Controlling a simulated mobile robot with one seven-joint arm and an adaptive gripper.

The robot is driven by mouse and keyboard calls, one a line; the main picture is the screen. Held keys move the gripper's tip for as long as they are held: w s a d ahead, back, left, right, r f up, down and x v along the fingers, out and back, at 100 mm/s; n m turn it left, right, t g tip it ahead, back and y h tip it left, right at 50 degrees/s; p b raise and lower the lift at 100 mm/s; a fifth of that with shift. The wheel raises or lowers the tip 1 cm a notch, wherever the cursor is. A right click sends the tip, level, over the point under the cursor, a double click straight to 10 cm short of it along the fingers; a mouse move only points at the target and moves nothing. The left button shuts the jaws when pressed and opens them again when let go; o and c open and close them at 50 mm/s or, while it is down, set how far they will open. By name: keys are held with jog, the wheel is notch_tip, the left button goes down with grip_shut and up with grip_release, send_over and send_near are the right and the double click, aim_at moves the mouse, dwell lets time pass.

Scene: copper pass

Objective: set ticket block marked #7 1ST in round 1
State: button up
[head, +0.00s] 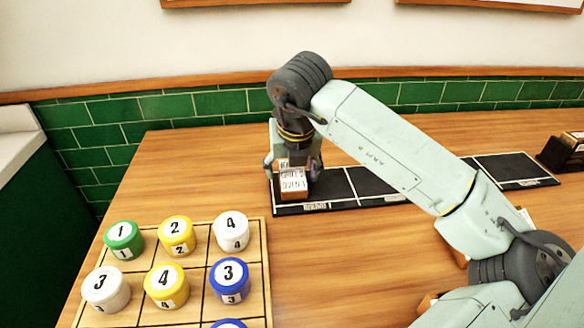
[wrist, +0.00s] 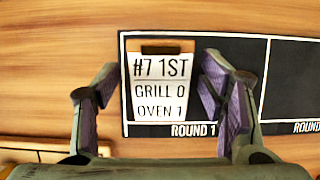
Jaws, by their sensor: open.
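The ticket block (wrist: 160,88) marked "#7 1ST, GRILL 0, OVEN 1" sits in the left part of the round 1 section (wrist: 215,48) of the black strip. In the head view the block (head: 293,182) stands at the strip's left end, its top partly hidden by my gripper. My gripper (head: 293,170) is over the block. In the wrist view its two fingers (wrist: 165,100) are spread on either side of the block, with a gap on each side. The label "ROUND 1" shows on the strip's front edge below the block.
The black strip (head: 370,184) runs right along the table, with further sections partly behind my arm. A wooden tray (head: 262,262) with several numbered round pieces stands at front left. A dark holder (head: 562,153) is at far right. Bare table lies between tray and strip.

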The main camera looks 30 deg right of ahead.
aim_at(295, 192)
jog(key=b+v, duration=0.2)
jog(key=v, duration=0.9)
jog(key=shift+r+b, duration=0.3)
jog(key=shift+b, duration=0.05)
jog(key=shift+s, duration=0.2)
